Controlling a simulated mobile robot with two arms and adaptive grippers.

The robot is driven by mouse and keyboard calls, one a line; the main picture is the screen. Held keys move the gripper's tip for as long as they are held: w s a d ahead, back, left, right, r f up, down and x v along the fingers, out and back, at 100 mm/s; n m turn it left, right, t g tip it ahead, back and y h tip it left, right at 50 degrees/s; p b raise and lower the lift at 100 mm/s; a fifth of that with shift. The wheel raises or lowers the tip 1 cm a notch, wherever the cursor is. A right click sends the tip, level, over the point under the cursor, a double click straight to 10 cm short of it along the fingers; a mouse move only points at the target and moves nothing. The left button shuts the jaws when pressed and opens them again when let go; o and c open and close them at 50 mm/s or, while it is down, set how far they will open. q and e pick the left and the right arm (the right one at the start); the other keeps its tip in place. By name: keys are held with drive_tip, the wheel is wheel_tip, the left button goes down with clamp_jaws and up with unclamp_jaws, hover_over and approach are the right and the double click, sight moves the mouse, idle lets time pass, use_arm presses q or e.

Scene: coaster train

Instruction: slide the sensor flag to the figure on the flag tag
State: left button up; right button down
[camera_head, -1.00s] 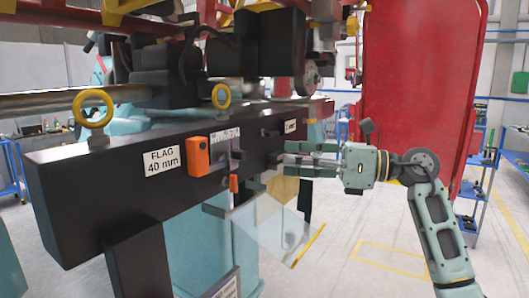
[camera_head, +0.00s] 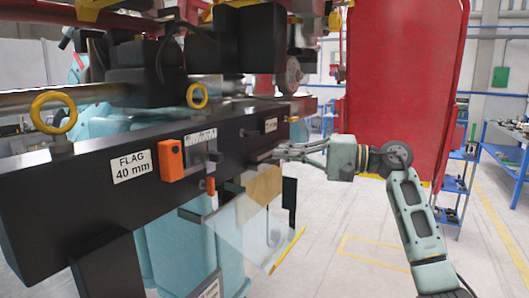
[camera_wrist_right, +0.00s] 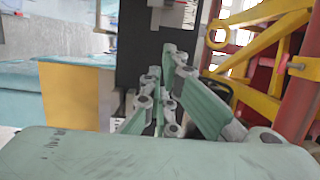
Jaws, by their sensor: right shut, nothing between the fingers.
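The flag tag (camera_head: 132,167) is a white plate on the face of the black beam (camera_head: 60,205) and reads "FLAG 40 mm". To its right sit an orange block (camera_head: 170,160), a pale scale strip (camera_head: 200,136) with marks too small to read, and a small orange piece (camera_head: 210,186) below. I cannot tell for sure which of these is the sensor flag. My right gripper (camera_head: 281,153) is shut and empty at the beam's right part, right of the scale and apart from the orange parts. Its fingers (camera_wrist_right: 158,88) also show closed in the right wrist view. My left gripper is out of view.
A clear tilted panel with a yellow edge (camera_head: 289,250) hangs below the beam, under my right gripper. Yellow eyebolts (camera_head: 54,112) stand on top of the beam. A second small tag (camera_head: 271,125) is near its right end. A red panel (camera_head: 405,90) stands behind my right arm.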

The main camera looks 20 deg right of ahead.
sight(214, 157)
drive_tip(key=w+a+p, duration=0.1)
drive_tip(key=a+p, duration=0.1)
drive_tip(key=a, duration=0.1)
drive_tip(key=w+a+p, duration=0.1)
drive_tip(key=a+p, duration=0.1)
drive_tip(key=a, duration=0.1)
drive_tip(key=w+a+p, duration=0.1)
drive_tip(key=a+p, duration=0.1)
drive_tip(key=a, duration=0.1)
drive_tip(key=shift+w+a+r, duration=0.1)
drive_tip(key=shift+w+a, duration=0.25)
drive_tip(key=shift+w, duration=0.05)
drive_tip(key=shift+s+a+p, duration=0.35)
drive_tip(key=shift+s, duration=0.05)
drive_tip(key=shift+w, duration=0.1)
